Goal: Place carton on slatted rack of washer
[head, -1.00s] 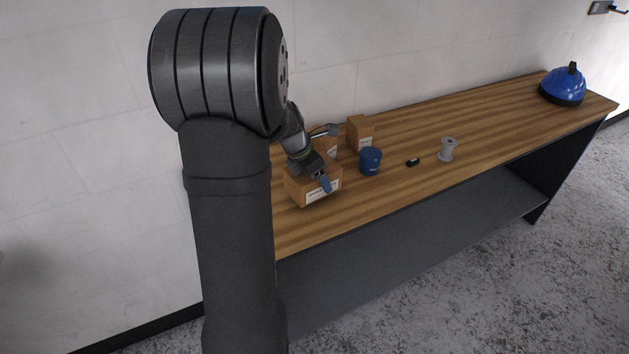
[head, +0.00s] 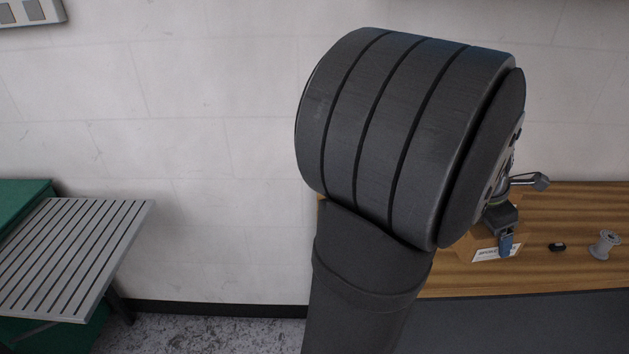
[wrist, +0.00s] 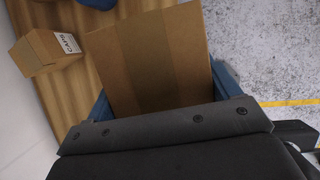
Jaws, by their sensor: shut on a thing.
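The carton (head: 488,254) is a brown box with a white label, at the workbench on the right of the head view, partly hidden behind my arm. My gripper (head: 506,243) is shut on it, with a blue finger visible over its side. In the wrist view the carton (wrist: 150,60) fills the space between the blue fingers of my gripper (wrist: 164,92). I cannot tell whether it is clear of the bench top. The grey slatted rack (head: 75,255) is at the far left of the head view, bare, on a green body (head: 25,198).
The wooden bench (head: 560,275) carries a small black object (head: 557,247) and a grey spool (head: 605,245). In the wrist view another small carton (wrist: 45,52) and a blue object (wrist: 95,3) stand nearby. Open floor (head: 220,328) lies between rack and bench.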

